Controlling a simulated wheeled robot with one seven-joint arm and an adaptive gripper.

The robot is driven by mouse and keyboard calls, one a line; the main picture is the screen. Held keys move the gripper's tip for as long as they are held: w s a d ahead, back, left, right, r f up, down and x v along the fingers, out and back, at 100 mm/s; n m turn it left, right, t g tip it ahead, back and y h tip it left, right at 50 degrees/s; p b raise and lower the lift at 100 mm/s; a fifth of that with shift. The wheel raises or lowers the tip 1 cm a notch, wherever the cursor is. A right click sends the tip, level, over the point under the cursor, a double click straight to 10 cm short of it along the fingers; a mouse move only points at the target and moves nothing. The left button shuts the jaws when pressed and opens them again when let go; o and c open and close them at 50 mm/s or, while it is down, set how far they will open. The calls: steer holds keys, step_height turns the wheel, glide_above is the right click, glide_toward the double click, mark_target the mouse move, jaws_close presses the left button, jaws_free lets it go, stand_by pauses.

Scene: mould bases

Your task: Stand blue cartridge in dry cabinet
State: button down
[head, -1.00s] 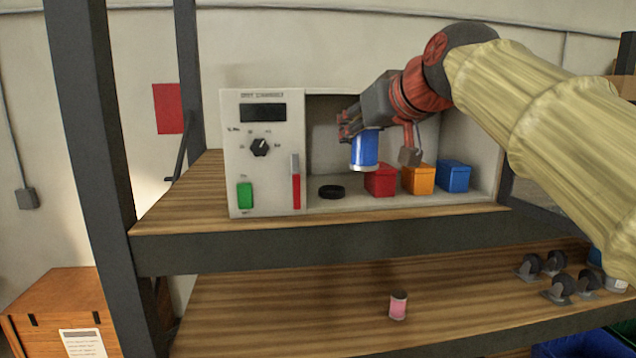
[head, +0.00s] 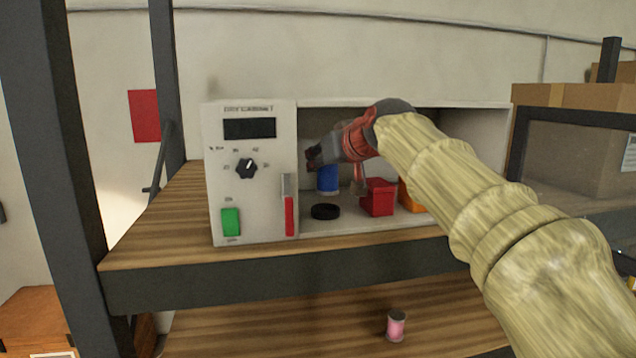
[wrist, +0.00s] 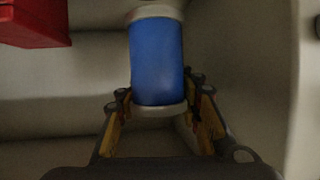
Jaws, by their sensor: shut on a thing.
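The blue cartridge (head: 327,180) is inside the open bay of the white dry cabinet (head: 262,205), behind the black puck and close to the control panel's side. It looks upright; its lower end is near the cabinet floor, but I cannot tell whether it touches. My gripper (head: 314,157) reaches into the bay from the right and is shut on the cartridge. In the wrist view the cartridge (wrist: 157,62) shows its blue body and pale end caps, with the fingers of my gripper (wrist: 160,108) on either side of its near end.
A black puck (head: 325,211) lies on the cabinet floor in front of the cartridge. A red box (head: 378,198) stands to its right, then an orange box (head: 410,197) partly behind my arm. A pink spool (head: 396,326) is on the lower shelf. Cardboard boxes (head: 580,135) stand at right.

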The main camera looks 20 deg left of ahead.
mark_target(335, 177)
steer(key=shift+w+a+f, duration=0.2)
steer(key=shift+w+f, duration=0.15)
steer(key=shift+f, duration=0.65)
steer(key=shift+w+a+f, duration=0.2)
steer(key=shift+w+f, duration=0.15)
steer(key=shift+f, duration=0.6)
steer(key=shift+w+a+f, duration=0.2)
steer(key=shift+w+f, duration=0.15)
steer(key=shift+f, duration=0.65)
steer(key=c, duration=1.2)
jaws_free()
steer(key=shift+c, duration=0.2)
steer(key=b+v, duration=0.2)
steer(key=v, duration=1)
